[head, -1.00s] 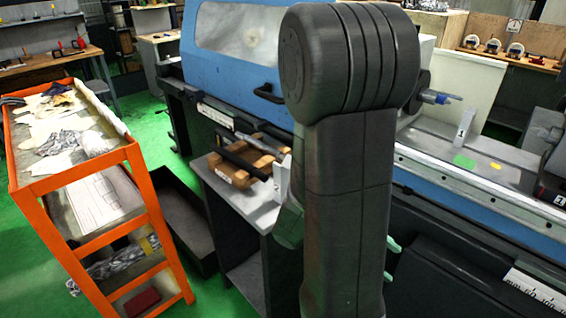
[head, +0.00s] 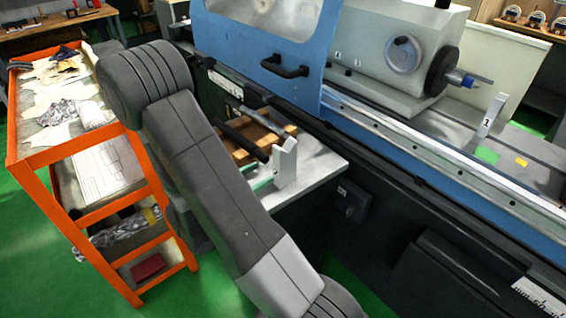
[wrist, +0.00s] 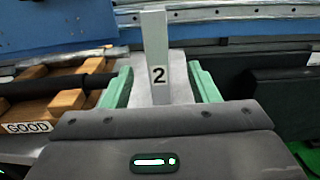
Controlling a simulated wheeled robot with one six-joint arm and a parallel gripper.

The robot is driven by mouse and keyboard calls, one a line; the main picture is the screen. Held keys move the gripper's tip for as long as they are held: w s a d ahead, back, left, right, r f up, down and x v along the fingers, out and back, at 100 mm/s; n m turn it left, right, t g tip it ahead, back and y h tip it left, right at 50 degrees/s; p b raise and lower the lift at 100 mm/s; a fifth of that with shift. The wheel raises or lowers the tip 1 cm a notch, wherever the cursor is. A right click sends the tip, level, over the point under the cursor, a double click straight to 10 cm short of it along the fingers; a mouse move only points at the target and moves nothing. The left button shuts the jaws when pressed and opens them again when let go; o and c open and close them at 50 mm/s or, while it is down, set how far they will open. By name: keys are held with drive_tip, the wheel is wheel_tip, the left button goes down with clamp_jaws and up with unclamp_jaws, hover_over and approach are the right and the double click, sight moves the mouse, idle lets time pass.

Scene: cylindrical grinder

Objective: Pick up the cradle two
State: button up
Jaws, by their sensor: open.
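Cradle two is a light grey upright block (wrist: 155,50) marked with a black 2, seen between my fingers in the wrist view. In the head view it is the pale notched piece (head: 285,163) standing on the grey side table (head: 318,172). My gripper (wrist: 163,85) is open, its green fingers on either side of the cradle, with a visible gap on each side. Contact is not seen. In the head view my arm hides most of the gripper; a bit of green finger shows left of the cradle.
A wooden rack (head: 250,135) holding dark shafts lies left of the cradle, with a GOOD label (wrist: 28,128). The blue grinder (head: 270,60) stands behind. A cradle marked 1 (head: 491,115) stands on the machine bed. An orange cart (head: 92,215) is at left.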

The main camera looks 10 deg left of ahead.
sight(285, 160)
drive_tip(key=shift+p+x, duration=0.7)
drive_tip(key=shift+x, duration=2.35)
drive_tip(key=shift+p+x, duration=0.75)
drive_tip(key=shift+x, duration=1.4)
drive_tip(key=shift+w+a+f, duration=0.1)
drive_tip(key=shift+a+f, duration=0.05)
drive_tip(key=shift+f, duration=0.05)
clamp_jaws()
